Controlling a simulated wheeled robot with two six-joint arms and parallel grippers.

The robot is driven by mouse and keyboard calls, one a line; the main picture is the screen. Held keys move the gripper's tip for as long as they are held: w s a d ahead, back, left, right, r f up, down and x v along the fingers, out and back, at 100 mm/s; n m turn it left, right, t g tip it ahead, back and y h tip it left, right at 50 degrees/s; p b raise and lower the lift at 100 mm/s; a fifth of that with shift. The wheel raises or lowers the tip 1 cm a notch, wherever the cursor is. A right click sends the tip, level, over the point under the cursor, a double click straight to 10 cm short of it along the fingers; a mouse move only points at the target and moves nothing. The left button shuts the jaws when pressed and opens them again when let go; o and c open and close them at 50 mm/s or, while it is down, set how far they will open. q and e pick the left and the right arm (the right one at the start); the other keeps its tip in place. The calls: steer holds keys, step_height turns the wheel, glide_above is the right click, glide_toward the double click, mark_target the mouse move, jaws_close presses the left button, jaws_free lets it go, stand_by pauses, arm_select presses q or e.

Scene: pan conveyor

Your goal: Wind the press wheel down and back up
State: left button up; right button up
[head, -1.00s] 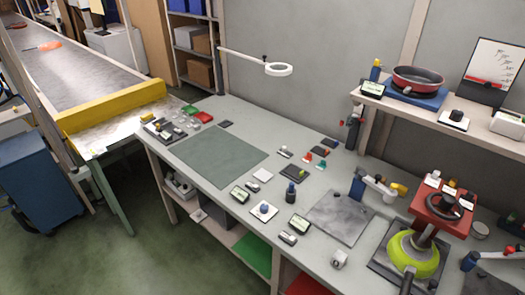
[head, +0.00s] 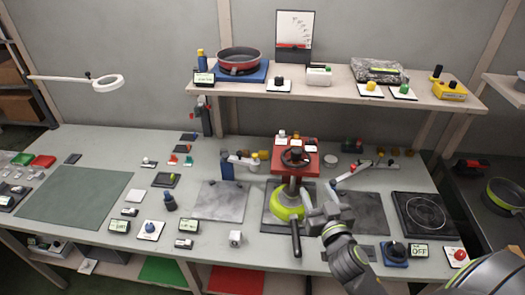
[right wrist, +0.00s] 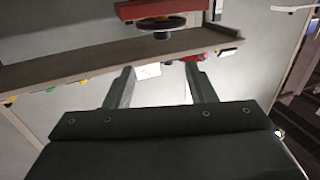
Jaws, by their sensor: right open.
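The press has a red head (head: 309,165) with a dark round wheel (head: 296,157) on top. My right gripper (head: 318,207) is just right of the yellow-green body, lower than the wheel. In the right wrist view, which looks upside down, its two fingers (right wrist: 160,88) are spread and nothing is between them. The wheel (right wrist: 160,24) and red head (right wrist: 165,9) show beyond the fingertips, apart from them. My left gripper is not in view.
A shelf (head: 330,92) above the bench holds a red pan (head: 239,61) and several small devices. A grey plate (head: 220,201) lies left of the press. The green mat (head: 75,195) is clear.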

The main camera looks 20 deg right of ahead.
mark_target(298, 154)
steer(key=p+x, duration=0.1)
steer(key=x, duration=0.4)
steer(key=p+x, duration=0.1)
steer(key=x, duration=0.4)
steer(key=p+x, duration=0.1)
steer(key=x, duration=0.5)
steer(key=shift+a+r, duration=0.3)
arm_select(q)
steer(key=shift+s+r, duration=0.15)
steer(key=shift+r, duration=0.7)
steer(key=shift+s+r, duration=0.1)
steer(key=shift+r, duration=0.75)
arm_select(e)
steer(key=shift+x, duration=0.85)
